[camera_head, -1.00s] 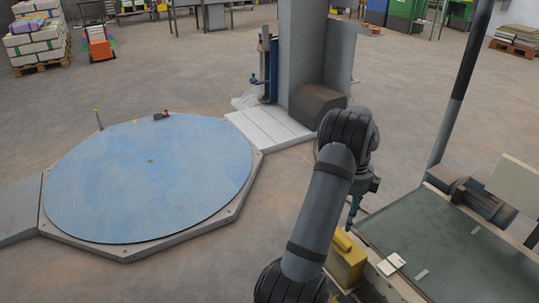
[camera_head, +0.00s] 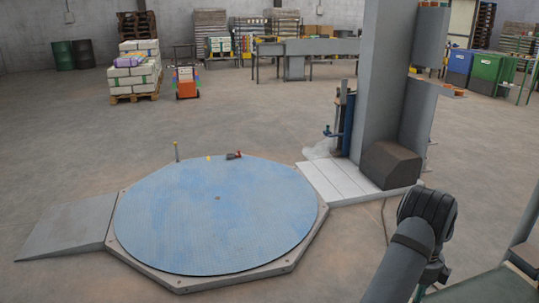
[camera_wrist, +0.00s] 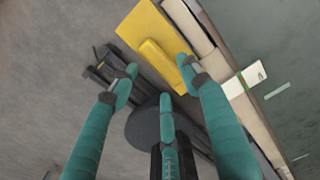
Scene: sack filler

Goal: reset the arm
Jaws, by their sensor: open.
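My arm (camera_head: 428,225) shows at the lower right of the head view, bent beside the green-topped bench. The gripper end is mostly cut off or hidden there. In the wrist view my gripper (camera_wrist: 158,80) has its teal fingers spread apart with nothing between them. Beyond the fingertips is a yellow box with a raised handle (camera_wrist: 150,42), at the edge of the bench. I cannot tell the exact gap between the fingertips and the box.
The dark green bench top (camera_wrist: 285,45) fills the right of the wrist view, with a white card (camera_wrist: 245,80) near its edge. A blue round turntable (camera_head: 215,215), a grey column (camera_head: 385,80) and a loaded pallet (camera_head: 134,72) stand on the floor. Open floor lies left.

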